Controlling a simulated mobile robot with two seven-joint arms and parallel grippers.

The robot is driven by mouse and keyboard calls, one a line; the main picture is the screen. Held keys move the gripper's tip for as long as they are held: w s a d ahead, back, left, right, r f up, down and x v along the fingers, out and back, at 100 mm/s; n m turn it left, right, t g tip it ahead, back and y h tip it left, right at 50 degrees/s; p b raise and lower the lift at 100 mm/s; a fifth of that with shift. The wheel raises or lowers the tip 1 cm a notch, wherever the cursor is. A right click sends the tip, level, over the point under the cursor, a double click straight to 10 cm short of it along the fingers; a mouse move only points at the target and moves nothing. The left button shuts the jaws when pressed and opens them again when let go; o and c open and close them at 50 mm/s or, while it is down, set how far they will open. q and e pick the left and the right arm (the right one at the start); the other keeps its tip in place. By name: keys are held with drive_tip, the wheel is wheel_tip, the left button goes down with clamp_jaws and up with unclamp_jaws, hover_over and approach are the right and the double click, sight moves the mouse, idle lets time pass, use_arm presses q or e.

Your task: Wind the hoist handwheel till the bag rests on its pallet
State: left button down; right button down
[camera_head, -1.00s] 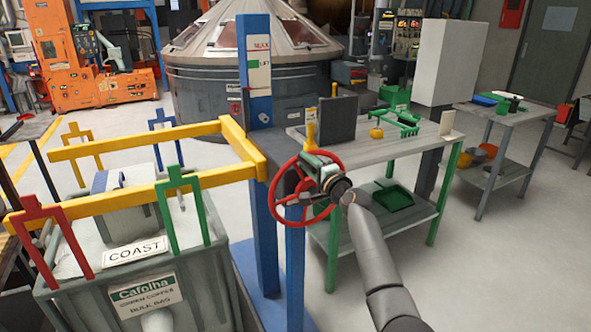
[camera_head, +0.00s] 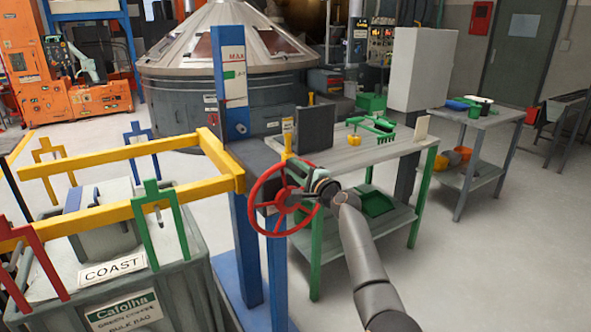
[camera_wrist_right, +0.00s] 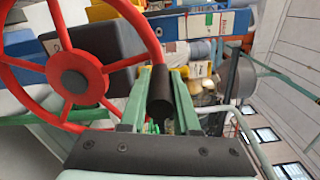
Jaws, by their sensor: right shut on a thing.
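The red spoked handwheel (camera_head: 254,207) is mounted on the blue hoist post (camera_head: 247,245); it fills the left of the right wrist view (camera_wrist_right: 75,82). My right gripper (camera_head: 303,187) is at the wheel's right side. Its green fingers are shut on the dark crank handle (camera_wrist_right: 160,95) that stands out from the rim. The grey bulk bag (camera_head: 184,262), with a COAST label and a Cafolha label, is at lower left under the yellow lifting frame (camera_head: 190,191). Its underside and the pallet are outside the head view. My left gripper is not in view.
A green-legged workbench (camera_head: 350,157) stands right behind the wheel, holding a dark panel (camera_head: 314,128) and green tools. A gauge plate marked MAX (camera_head: 235,75) is on the blue post. A grey side table (camera_head: 477,118) stands farther right. Floor at lower right is clear.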

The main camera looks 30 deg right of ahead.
drive_tip(key=c, duration=1)
unclamp_jaws()
drive_tip(key=shift+d+r, duration=0.3)
drive_tip(key=shift+r, duration=0.1)
drive_tip(key=o, duration=0.3)
drive_tip(key=shift+f, duration=0.2)
drive_tip(key=shift+o, duration=0.2)
drive_tip(key=shift+a+f, duration=0.1)
drive_tip(key=shift+a, duration=0.05)
drive_tip(key=s+p, duration=0.1)
drive_tip(key=s, duration=1.1)
drive_tip(key=shift+s+d, duration=0.2)
drive_tip(key=shift+s, duration=0.05)
